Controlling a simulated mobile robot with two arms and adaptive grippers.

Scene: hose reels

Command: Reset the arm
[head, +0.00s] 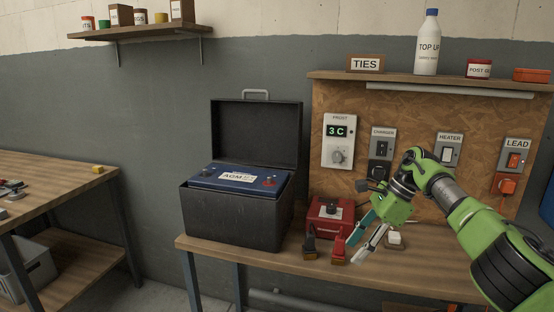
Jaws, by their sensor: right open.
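My right arm comes in from the right, and its green wrist bends down over the workbench (225,252). My right gripper (356,251) is open, with its two fingers pointing down and left above the bench top. Nothing shows between the fingers. Its fingertips are close to a red clamp (339,250) and in front of a red box with a dial (322,215); I cannot tell whether they touch. A black clamp (310,243) stands left of the red one. My left gripper is not in view.
A black case (232,215) with its lid up holds a blue battery (240,179). Behind stands a wooden panel (410,110) with switches, below a shelf (420,82). Another table (60,170) is at left.

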